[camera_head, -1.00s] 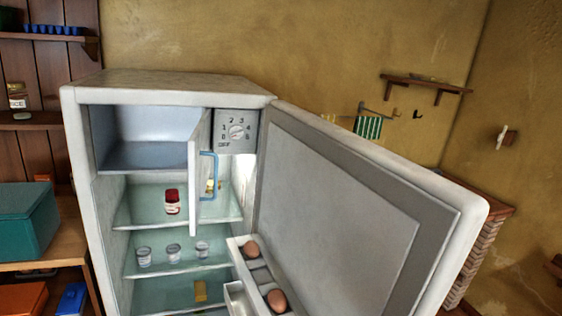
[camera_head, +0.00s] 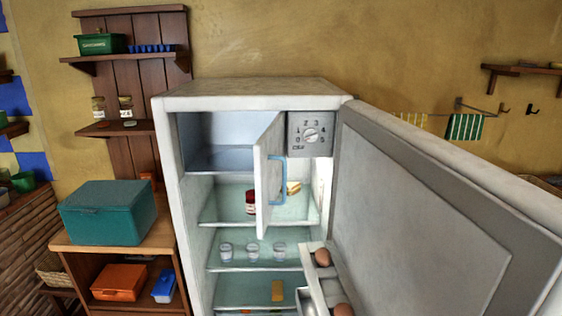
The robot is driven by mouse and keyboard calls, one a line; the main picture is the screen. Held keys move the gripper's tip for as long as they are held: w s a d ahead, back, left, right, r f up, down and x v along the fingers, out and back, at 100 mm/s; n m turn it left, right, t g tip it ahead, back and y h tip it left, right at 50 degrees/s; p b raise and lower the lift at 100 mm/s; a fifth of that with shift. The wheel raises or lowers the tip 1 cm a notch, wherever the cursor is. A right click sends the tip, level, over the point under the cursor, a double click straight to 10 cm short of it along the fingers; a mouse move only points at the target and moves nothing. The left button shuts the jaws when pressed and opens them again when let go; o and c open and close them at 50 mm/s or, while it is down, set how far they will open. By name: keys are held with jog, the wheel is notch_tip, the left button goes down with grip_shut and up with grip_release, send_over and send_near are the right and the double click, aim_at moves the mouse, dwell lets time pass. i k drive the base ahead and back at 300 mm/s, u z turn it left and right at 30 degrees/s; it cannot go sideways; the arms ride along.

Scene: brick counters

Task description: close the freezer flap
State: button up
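The freezer flap (camera_head: 265,175) is a white panel with a blue handle (camera_head: 279,180). It stands open, swung out from the upper compartment beside the dial panel (camera_head: 311,134). The freezer compartment (camera_head: 219,145) behind it shows empty where I can see in. The fridge body (camera_head: 250,95) is white and its big door (camera_head: 420,215) stands wide open to the right. A red-lidded jar (camera_head: 250,201) on the shelf is partly hidden by the flap. My gripper is not in view.
Eggs (camera_head: 322,257) sit in the door rack. A wooden stand with a teal box (camera_head: 108,212) and an orange box (camera_head: 118,281) is close on the left.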

aim_at(270, 164)
jog(key=z, duration=0.05)
jog(key=i, duration=1)
jog(key=u, duration=0.1)
